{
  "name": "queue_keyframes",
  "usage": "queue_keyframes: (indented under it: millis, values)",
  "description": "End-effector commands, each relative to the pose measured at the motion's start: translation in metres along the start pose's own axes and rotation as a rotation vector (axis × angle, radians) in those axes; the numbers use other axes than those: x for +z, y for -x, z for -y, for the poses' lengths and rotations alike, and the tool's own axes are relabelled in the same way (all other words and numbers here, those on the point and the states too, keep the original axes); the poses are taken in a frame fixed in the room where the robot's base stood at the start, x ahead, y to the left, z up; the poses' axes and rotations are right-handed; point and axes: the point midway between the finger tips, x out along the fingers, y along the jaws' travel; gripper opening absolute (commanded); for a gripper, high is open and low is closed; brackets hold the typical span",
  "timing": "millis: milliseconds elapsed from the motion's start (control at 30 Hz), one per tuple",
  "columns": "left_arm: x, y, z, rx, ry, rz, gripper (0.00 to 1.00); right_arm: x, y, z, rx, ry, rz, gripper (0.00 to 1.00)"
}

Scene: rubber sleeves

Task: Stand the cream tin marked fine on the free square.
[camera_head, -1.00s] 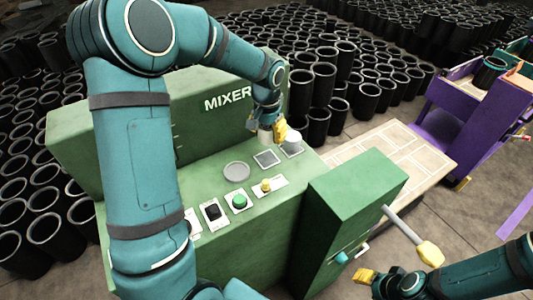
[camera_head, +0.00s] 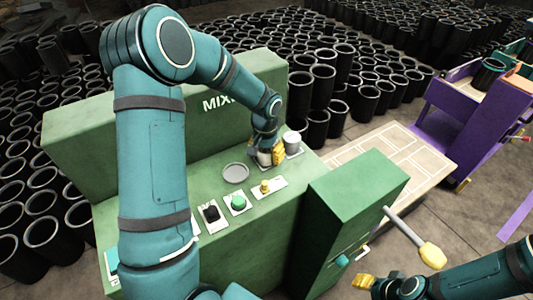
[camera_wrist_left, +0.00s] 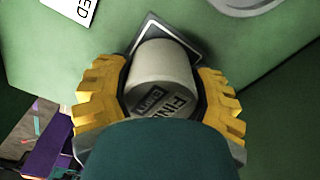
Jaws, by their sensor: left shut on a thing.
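The cream tin marked fine (camera_wrist_left: 162,75) is between the yellow fingers of my left gripper (camera_head: 266,157), which is shut on it. In the left wrist view my left gripper (camera_wrist_left: 160,105) grips the tin from both sides, and the word FINE shows on it. The tin is over the grey-rimmed square (camera_wrist_left: 190,50), whose corner and edges show beyond it. I cannot tell whether the tin touches the square. In the head view the fingers mostly hide tin and square. My right gripper (camera_head: 366,282) is at lower right, away from the tin; its opening is unclear.
A second pale tin (camera_head: 292,140) stands close on the right of my left gripper. A round grey disc (camera_head: 235,173), a green button (camera_head: 238,202) and a yellow knob (camera_head: 265,187) lie nearer. The green mixer back wall (camera_head: 150,120) rises behind. A yellow-ended lever (camera_head: 430,254) juts out at right.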

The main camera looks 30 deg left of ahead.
Motion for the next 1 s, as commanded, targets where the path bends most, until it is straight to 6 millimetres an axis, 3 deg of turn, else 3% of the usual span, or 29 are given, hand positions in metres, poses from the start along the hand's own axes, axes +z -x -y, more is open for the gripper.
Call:
queue_keyframes:
  millis: [67,100,167,567,667,1000]
  values:
    - [0.000,-0.004,0.000,0.000,0.000,0.000,0.15,0.001,-0.003,-0.001,0.000,0.001,0.002,0.49]
    - [0.000,-0.003,0.000,0.000,0.000,0.000,0.75,0.001,-0.002,-0.001,0.000,0.001,0.002,0.49]
    - [0.000,-0.002,0.000,0.000,0.000,0.000,0.94,0.001,-0.002,-0.001,0.000,0.001,0.002,0.49]
    - [0.000,0.003,0.000,0.000,0.000,0.000,0.94,0.000,0.002,0.001,0.000,0.000,0.000,0.49]
    - [-0.001,0.015,0.000,-0.001,0.001,-0.002,0.94,-0.001,0.003,0.001,0.000,-0.001,-0.002,0.49]
    - [-0.001,0.084,0.000,-0.001,0.000,-0.004,0.94,-0.005,0.010,0.004,0.001,-0.003,-0.010,0.49]
